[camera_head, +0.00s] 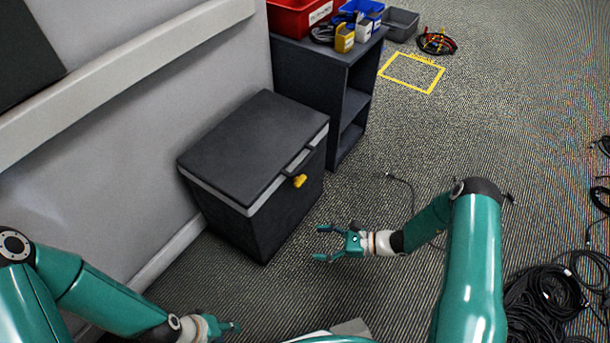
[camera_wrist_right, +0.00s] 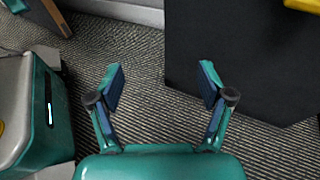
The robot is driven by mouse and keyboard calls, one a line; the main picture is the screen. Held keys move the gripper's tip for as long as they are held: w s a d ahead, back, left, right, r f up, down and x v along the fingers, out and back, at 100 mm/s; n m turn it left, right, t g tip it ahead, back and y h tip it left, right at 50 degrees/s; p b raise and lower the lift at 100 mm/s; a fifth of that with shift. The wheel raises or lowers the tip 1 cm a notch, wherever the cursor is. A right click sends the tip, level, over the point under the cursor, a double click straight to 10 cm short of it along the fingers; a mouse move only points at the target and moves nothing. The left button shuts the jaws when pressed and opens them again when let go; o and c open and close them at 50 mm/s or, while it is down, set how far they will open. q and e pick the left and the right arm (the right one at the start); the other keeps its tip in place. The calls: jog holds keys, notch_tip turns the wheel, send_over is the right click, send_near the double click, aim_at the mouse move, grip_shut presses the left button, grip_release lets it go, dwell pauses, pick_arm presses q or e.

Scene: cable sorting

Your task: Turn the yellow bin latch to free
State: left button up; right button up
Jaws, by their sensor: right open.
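A dark grey bin (camera_head: 232,206) with a closed lid and a light band under the lid stands against the wall in the head view. Its yellow latch (camera_head: 299,181) sits on the front face, below a dark handle. A yellow edge of the latch (camera_wrist_right: 302,4) shows at the top right of the right wrist view, beside the dark bin front (camera_wrist_right: 245,60). My right gripper (camera_head: 318,243) is open and empty, in front of the bin and below the latch, apart from both. My left gripper (camera_head: 238,326) is low at the bottom of the head view, away from the bin; its fingers are too small to judge.
A dark shelf unit (camera_head: 318,62) behind the bin carries a red bin (camera_head: 297,17), blue bins and cables. A yellow floor outline (camera_head: 412,72) and a grey bin (camera_head: 402,25) lie beyond. Black cable coils (camera_head: 545,303) lie at right. Carpet between is mostly clear.

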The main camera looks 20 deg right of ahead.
jog(key=w+d+r+m+t+h, duration=0.25)
jog(key=w+d+m+t, duration=0.35)
jog(key=d, duration=0.5)
jog(key=t+b, duration=0.1)
jog(key=b, duration=0.2)
send_near(304, 181)
jog(key=shift+n, duration=0.4)
jog(key=x, duration=1)
jog(key=shift+s+a, duration=0.2)
jog(key=shift+c, duration=0.2)
jog(key=c, duration=1.1)
jog(key=shift+d, duration=0.3)
jog(key=shift+a, duration=0.15)
